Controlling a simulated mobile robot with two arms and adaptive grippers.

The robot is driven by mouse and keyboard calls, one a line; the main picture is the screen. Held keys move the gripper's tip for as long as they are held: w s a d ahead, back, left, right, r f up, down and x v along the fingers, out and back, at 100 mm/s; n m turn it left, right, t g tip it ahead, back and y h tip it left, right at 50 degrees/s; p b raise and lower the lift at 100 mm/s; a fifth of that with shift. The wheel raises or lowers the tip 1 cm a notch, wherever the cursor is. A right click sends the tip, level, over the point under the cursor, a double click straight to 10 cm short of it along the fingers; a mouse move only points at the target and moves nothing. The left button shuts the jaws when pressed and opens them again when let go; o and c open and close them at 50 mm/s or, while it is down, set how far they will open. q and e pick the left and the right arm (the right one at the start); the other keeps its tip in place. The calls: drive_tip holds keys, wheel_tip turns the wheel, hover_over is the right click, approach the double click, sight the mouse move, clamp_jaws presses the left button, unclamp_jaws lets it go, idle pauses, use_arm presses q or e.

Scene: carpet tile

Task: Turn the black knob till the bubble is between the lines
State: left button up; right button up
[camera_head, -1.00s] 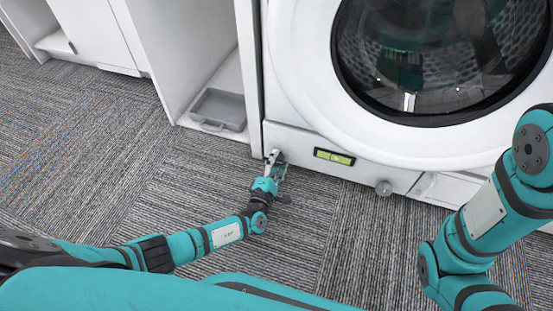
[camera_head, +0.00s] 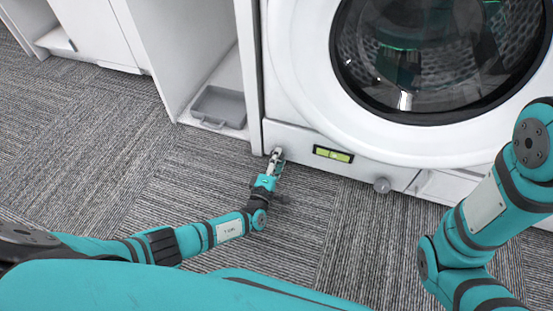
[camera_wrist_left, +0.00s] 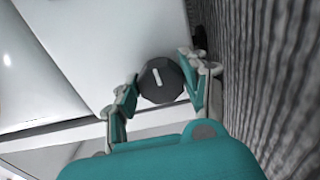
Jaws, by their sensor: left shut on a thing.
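The black knob (camera_wrist_left: 161,80), with a white pointer line, sits low at the front left of the washing machine (camera_head: 292,105). My left gripper (camera_head: 275,155) reaches the knob from the floor side. In the left wrist view its fingers (camera_wrist_left: 160,85) are on either side of the knob, shut on it. The level vial (camera_head: 333,154) is a yellow-green strip in a black frame on the machine's lower front, right of the gripper. The bubble and lines are too small to place surely. My right gripper is out of view.
A grey tray (camera_head: 219,106) lies in the open white cabinet at left. My right arm stands at the right. The carpet (camera_head: 110,180) is clear at left.

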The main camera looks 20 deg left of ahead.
use_arm(q)
drive_tip(key=shift+w+d, duration=0.1)
drive_tip(key=o, duration=1.1)
drive_tip(key=shift+o, duration=0.2)
drive_tip(key=shift+s, duration=0.5)
drive_tip(key=s, duration=1.1)
drive_tip(key=shift+a, duration=0.2)
